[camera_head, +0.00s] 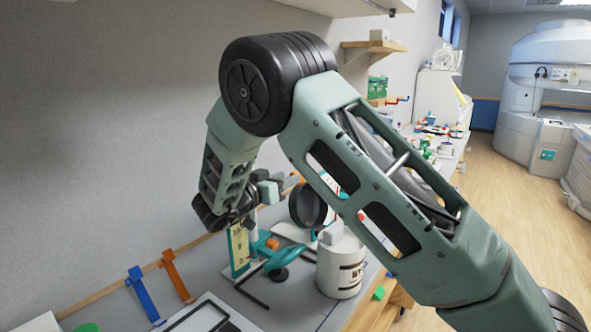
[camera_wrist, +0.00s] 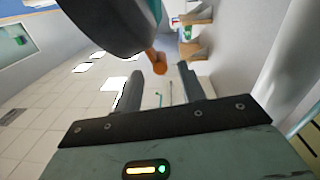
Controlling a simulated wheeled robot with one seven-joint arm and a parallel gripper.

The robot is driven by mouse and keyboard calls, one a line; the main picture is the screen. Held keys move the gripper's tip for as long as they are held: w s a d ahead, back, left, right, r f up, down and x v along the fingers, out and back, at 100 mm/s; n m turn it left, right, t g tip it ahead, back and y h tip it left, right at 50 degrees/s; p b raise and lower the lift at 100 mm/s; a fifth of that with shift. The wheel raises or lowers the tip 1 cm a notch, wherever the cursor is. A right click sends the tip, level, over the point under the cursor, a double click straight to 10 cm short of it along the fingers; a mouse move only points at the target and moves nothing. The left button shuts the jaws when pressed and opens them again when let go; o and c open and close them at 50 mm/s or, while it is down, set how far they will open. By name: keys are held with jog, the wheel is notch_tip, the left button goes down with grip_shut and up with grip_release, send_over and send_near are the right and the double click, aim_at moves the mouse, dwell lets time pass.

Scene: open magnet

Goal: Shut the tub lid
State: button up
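A white tub (camera_head: 340,272) with dark lettering stands upright on the bench, partly behind my forearm. A dark round disc (camera_head: 308,207), which looks like its raised lid, stands tilted up above and left of the tub; I cannot make out a hinge. My gripper (camera_head: 276,187) is just left of and above the disc, apart from the tub. The wrist view shows its two fingers (camera_wrist: 160,92) spread with nothing held between them. A big dark shape (camera_wrist: 105,22) fills the top of that view; I cannot tell whether it is the lid.
A teal stand (camera_head: 284,258) and an upright yellow-green panel (camera_head: 239,250) are left of the tub. Blue (camera_head: 142,293) and orange (camera_head: 176,275) brackets lie by the wall. An orange rod (camera_wrist: 157,62) shows beyond the fingers. A shelf (camera_head: 373,46) is on the wall.

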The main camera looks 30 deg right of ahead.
jog(key=shift+p+x, duration=0.5)
jog(key=shift+x, duration=1.85)
grip_shut()
